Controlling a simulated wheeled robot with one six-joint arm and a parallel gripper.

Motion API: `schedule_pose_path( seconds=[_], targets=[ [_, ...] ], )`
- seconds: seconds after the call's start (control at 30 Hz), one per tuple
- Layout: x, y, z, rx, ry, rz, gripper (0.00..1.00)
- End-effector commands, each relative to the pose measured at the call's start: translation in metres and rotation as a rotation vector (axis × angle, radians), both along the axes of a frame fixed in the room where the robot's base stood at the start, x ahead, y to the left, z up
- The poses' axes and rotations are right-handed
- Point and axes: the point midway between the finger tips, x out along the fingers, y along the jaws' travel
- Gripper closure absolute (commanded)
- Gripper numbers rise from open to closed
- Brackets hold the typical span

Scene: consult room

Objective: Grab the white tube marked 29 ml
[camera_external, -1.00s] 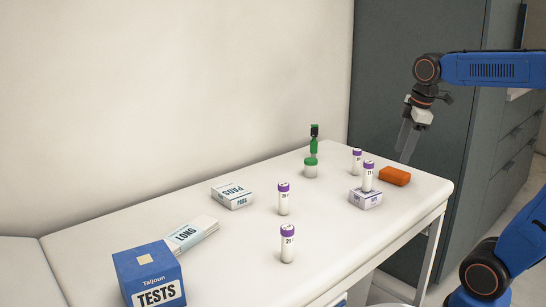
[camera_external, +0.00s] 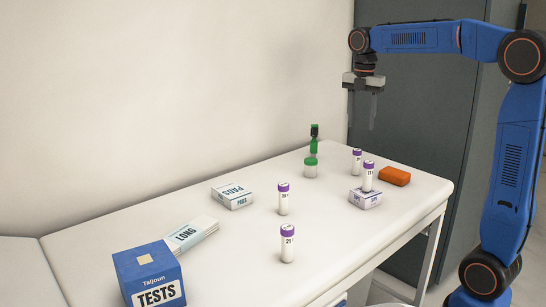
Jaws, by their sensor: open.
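Several white tubes with purple caps stand upright on the white table. The front tube (camera_external: 287,245) has a label that looks like 21. Behind it is a second tube (camera_external: 283,200), whose small number could be 29 but is not clear. A third tube (camera_external: 368,177) stands at the small white box on the right, seemingly on top of it. A fourth tube (camera_external: 356,162) stands farther back; its number is too small to read. My gripper (camera_external: 362,110) is open and empty, pointing down, high above the table's back right part and apart from every tube.
An orange block (camera_external: 395,176) and the small white box (camera_external: 365,199) are at the right. A green-topped container (camera_external: 311,168) with a green bottle (camera_external: 314,140) is at the back. A PADS box (camera_external: 233,196), a LONG box (camera_external: 191,234) and a blue TESTS box (camera_external: 149,275) are left.

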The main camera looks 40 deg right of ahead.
Motion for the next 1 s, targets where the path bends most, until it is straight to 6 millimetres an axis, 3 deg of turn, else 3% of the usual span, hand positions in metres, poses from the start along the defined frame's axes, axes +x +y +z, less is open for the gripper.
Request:
schedule_pose_path(
  seconds=[0.5, 0.87, 1.0],
  targets=[
    [-0.001, 0.001, -0.090, 0.000, 0.003, -0.002, 0.54],
    [-0.001, 0.002, -0.117, 0.000, 0.002, -0.002, 0.54],
    [0.000, 0.005, -0.136, 0.000, 0.002, -0.002, 0.54]
  ],
)
